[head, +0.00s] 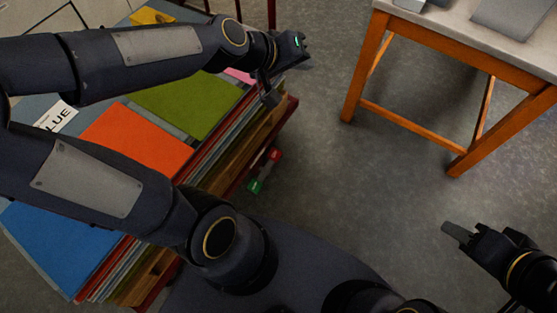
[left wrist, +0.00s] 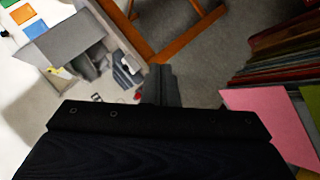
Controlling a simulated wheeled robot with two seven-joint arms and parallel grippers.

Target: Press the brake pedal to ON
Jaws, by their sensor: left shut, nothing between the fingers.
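A small pedal with a red end and a green end (head: 264,171) sits low beside the red-framed cart, near the floor; I take it for the brake pedal. Which way it is tipped is too small to tell. My left gripper (head: 304,58) is high above the cart's right edge, well away from the pedal in the picture. Its fingers also show in the left wrist view (left wrist: 163,84), closed together with nothing in them. My right gripper (head: 458,232) is at the lower right, over bare floor, apart from the pedal; its finger gap is hidden. I cannot make out the pedal in the left wrist view.
The cart carries stacked coloured sheets, orange (head: 137,143), green (head: 190,105) and blue (head: 60,245). A table with orange wooden legs (head: 365,65) stands at the upper right. Grey floor (head: 335,180) between cart and table is clear. My left arm covers part of the cart.

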